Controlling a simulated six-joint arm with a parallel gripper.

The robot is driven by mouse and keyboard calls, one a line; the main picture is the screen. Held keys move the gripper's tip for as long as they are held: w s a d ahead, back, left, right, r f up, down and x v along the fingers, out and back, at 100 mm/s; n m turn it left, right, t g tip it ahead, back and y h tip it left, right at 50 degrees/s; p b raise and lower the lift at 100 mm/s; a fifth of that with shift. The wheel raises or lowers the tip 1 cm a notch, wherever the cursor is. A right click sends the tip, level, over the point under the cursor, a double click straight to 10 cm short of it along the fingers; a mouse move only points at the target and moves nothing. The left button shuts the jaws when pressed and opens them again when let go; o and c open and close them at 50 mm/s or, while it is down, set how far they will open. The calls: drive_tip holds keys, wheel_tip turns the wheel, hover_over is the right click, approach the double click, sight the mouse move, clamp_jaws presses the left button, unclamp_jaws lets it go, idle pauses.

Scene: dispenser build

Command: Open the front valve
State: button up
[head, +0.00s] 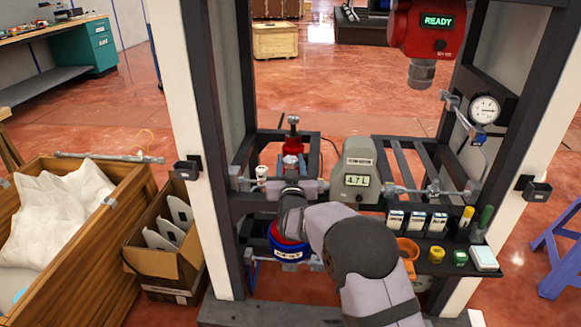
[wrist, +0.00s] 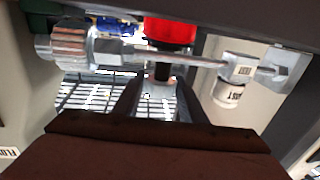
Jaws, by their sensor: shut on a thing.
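The valve (head: 291,147) is a red body with a grey top, on the pipework inside the dark frame in the head view. In the wrist view its red part (wrist: 170,31) stands at top centre with a dark stem below it. My gripper (wrist: 155,82) reaches it from the near side, its fingers closed on the dark stem or lever under the red part. The exact contact is small and partly hidden by the fingers. In the head view my wrist and arm cover the fingertips and the lower part of the valve.
A metal pipe (wrist: 205,60) crosses behind the fingers, with a ribbed fitting (wrist: 70,45) and a white tagged part (wrist: 228,93). A grey meter (head: 356,170) reads 4.7 L beside my wrist. A gauge (head: 484,109) and frame posts (head: 182,115) flank the space. A red READY unit (head: 428,38) hangs above.

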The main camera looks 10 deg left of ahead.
sight(294, 165)
drive_tip(key=shift+d+r+n+g+y+b, duration=0.1)
drive_tip(key=shift+n+g+y+b, duration=0.2)
drive_tip(key=shift+n+y+b, duration=1.15)
drive_tip(key=shift+r+n+g+y, duration=0.15)
drive_tip(key=shift+n+g+y, duration=0.25)
drive_tip(key=shift+y, duration=0.85)
drive_tip(key=o, duration=1.1)
drive_tip(key=shift+c, duration=0.2)
drive_tip(key=shift+f, duration=0.2)
drive_tip(key=shift+s, duration=0.15)
drive_tip(key=shift+p+v, duration=0.65)
drive_tip(key=shift+v, duration=2.85)
